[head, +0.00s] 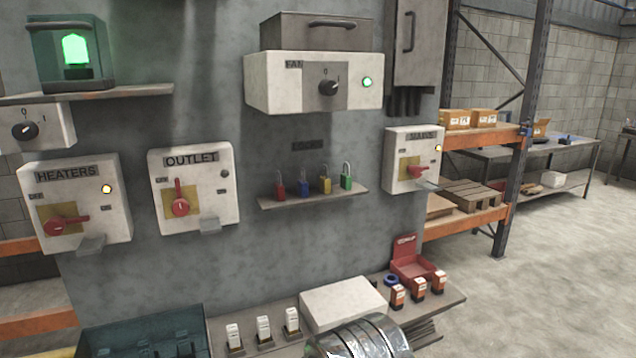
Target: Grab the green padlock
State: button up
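The green padlock (347,183) stands upright with its shackle up at the right end of a small grey shelf (312,200) on the wall. Beside it on the same shelf are a yellow padlock (325,185), a blue padlock (304,188) and, at the left end, a red padlock (280,190). The padlocks stand apart in a row, and nothing covers the green one. My gripper is not in view.
Switch boxes flank the shelf: OUTLET (193,192) left, another (413,160) right, FAN (313,84) above. Below, a bench holds a white box (343,304), a red tray (412,258) and small items. A shiny silver rounded object (360,338) rises at the bottom. Floor lies clear at right.

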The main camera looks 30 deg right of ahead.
aim_at(344, 179)
jog(key=i, duration=1)
jog(key=u, duration=0.1)
